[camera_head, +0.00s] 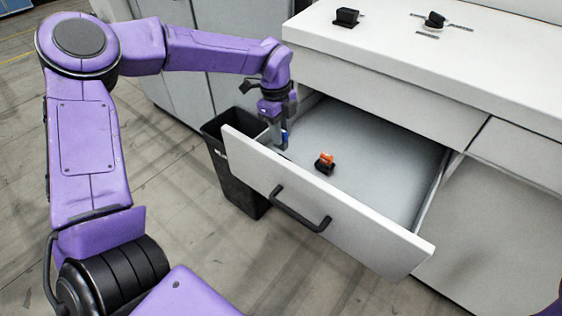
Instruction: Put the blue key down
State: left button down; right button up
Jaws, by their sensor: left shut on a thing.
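My left gripper (281,143) points down over the left end of the open drawer (380,165), just behind its front panel. It is shut on the blue key (285,135), of which only a small blue part shows between the dark fingers. I cannot tell whether the key touches the drawer floor. A small orange and black object (325,163) lies on the drawer floor to the right of the gripper. My right gripper is out of view.
The drawer front has a black handle (300,208). A black bin (240,185) stands on the floor left of the drawer. The white countertop (430,55) above holds a black block (347,17) and another black part (435,20). Most of the drawer floor is clear.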

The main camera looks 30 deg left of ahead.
aim_at(281, 149)
pick_arm(q)
notch_tip(281, 149, down, 7)
jog(key=shift+f, duration=0.45)
jog(key=c, duration=0.9)
grip_release()
jog(key=shift+r, duration=0.1)
jog(key=shift+w+r, duration=0.1)
jog(key=shift+r, duration=0.25)
jog(key=r, duration=0.3)
jog(key=a+r, duration=0.1)
jog(key=r, duration=0.7)
jog(key=shift+a+r, duration=0.2)
jog(key=shift+a, duration=0.05)
